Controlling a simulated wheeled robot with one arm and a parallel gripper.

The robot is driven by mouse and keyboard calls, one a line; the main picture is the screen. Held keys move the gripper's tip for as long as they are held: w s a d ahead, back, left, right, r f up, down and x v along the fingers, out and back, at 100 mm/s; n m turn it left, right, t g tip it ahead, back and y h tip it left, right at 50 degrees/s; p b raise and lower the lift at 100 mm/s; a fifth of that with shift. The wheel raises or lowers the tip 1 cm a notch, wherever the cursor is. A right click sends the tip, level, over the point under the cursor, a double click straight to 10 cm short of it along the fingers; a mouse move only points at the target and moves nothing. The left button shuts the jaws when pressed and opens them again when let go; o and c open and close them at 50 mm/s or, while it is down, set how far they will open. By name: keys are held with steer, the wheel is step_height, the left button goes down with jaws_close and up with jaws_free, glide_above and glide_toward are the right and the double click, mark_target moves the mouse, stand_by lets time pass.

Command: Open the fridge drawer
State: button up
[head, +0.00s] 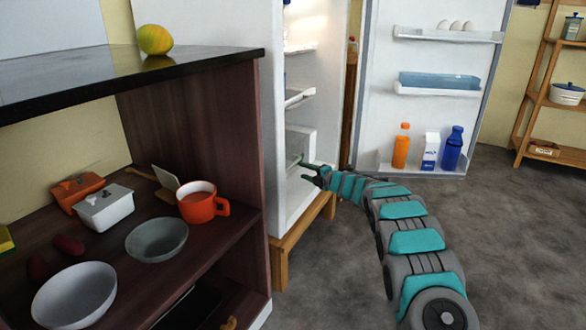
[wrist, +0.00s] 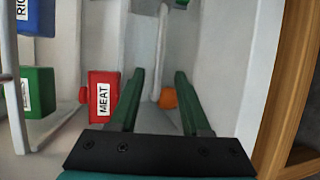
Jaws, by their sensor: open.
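The white fridge (head: 279,95) stands with its door (head: 375,65) swung open to the right. A pale box-like part, which looks like the drawer (head: 302,141), sits low inside it; I cannot tell how far out it is. My gripper (head: 303,170) is at the lower opening of the fridge, just below and in front of that part. In the wrist view my gripper (wrist: 160,73) is open, its two green fingers apart with nothing held. A thin pale upright bar (wrist: 160,50) shows beyond the fingertips. I cannot tell whether it belongs to the drawer.
The wrist view shows a red MEAT box (wrist: 103,95), a green box (wrist: 38,92) and an orange thing (wrist: 168,98). Bottles and a carton (head: 430,150) stand in the door's bottom shelf. A dark shelf unit (head: 195,110) flanks the fridge at left. Grey floor is free at right.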

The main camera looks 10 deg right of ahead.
mark_target(292, 166)
steer(key=shift+p+x, duration=0.55)
steer(key=shift+x, duration=2.85)
steer(key=shift+w+a, duration=0.2)
steer(key=shift+w, duration=0.15)
jaws_close()
